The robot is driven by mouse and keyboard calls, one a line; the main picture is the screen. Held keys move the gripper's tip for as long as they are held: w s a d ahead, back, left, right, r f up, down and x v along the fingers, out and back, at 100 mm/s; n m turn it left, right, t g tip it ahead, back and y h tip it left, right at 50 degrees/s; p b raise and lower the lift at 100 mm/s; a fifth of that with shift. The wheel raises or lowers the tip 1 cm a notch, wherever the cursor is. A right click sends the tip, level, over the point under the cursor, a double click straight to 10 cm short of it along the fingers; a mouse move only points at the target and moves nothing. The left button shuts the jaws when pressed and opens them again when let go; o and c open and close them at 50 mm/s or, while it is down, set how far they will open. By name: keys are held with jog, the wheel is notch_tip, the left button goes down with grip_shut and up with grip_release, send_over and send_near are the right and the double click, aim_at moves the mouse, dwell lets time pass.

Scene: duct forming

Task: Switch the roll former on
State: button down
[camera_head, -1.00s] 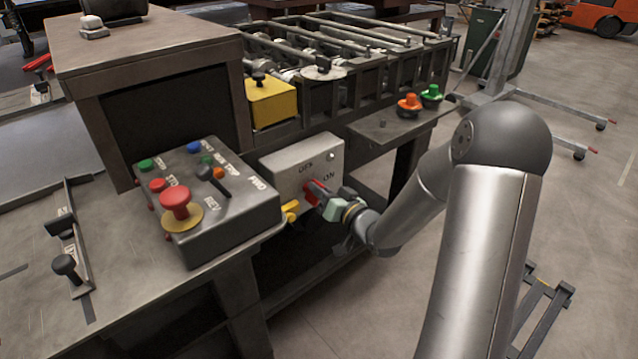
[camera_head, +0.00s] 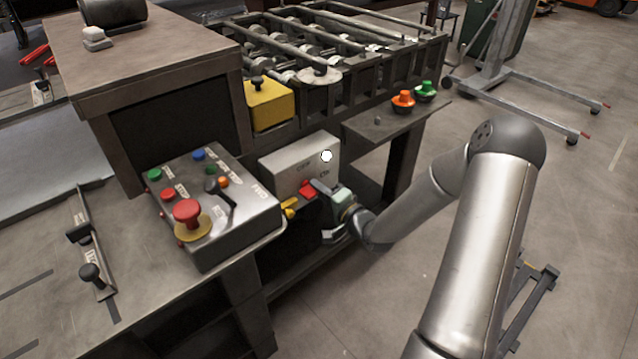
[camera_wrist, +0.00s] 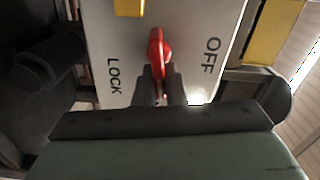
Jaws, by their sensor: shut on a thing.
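The switch box (camera_head: 282,165) is a light grey box with OFF and ON lettering on its front, low on the machine's side. Its red handle (camera_head: 307,188) shows below the lettering. In the wrist view the red handle (camera_wrist: 160,48) stands out from the plate (camera_wrist: 110,45) between the OFF and LOCK words. My gripper (camera_head: 322,188) reaches in from the right, and its two fingers are shut on the red handle. In the wrist view my gripper (camera_wrist: 161,82) covers the handle's near end. The ON word is not in the wrist view.
A control panel (camera_head: 240,238) with a red mushroom button (camera_head: 187,212) and a black lever stands left of the box. A yellow piece (camera_head: 290,207) sits close beside my gripper. Orange (camera_head: 403,99) and green (camera_head: 426,90) knobs are on a shelf.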

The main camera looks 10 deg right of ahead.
jog(key=shift+f+m+p, duration=0.15)
jog(key=shift+m+p, duration=0.35)
jog(key=shift+m, duration=0.5)
jog(key=c, duration=1.5)
grip_release()
jog(key=v, duration=1.7)
jog(key=shift+s, duration=0.25)
jog(key=shift+w, duration=0.1)
